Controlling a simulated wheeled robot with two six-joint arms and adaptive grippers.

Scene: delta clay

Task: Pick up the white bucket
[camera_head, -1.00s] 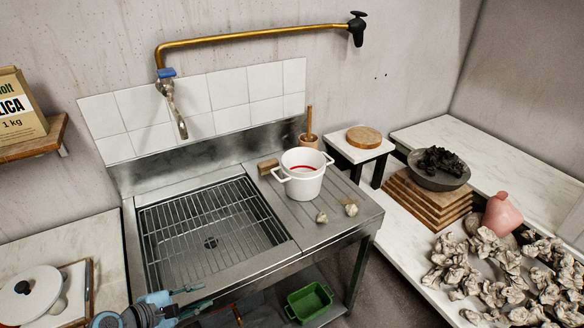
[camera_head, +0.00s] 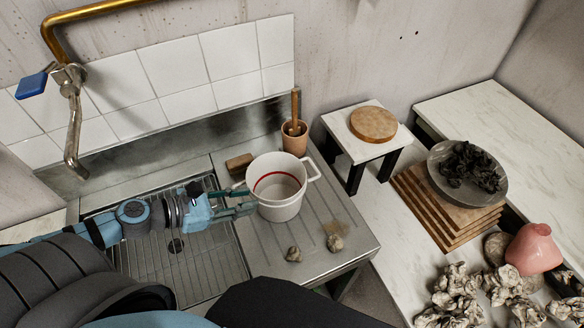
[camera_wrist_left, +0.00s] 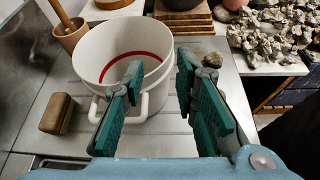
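The white bucket (camera_head: 278,190) stands upright on the ribbed metal drainboard, with a red line inside and a handle on each side. Its right handle shows in the head view; its left handle is partly hidden by my gripper. My left gripper (camera_head: 250,200) reaches in from the left at the bucket's left side. In the left wrist view its fingers (camera_wrist_left: 160,95) are spread apart with nothing clasped, and the left finger overlaps the near handle of the bucket (camera_wrist_left: 95,65). I cannot tell whether it touches the handle. My right gripper is not in view.
A brown block (camera_head: 239,163) and a clay cup with a wooden handle (camera_head: 295,140) stand close behind the bucket. Two clay lumps (camera_head: 335,243) lie in front. The sink grate (camera_head: 205,265) is left. A small stool (camera_head: 345,130) stands behind right.

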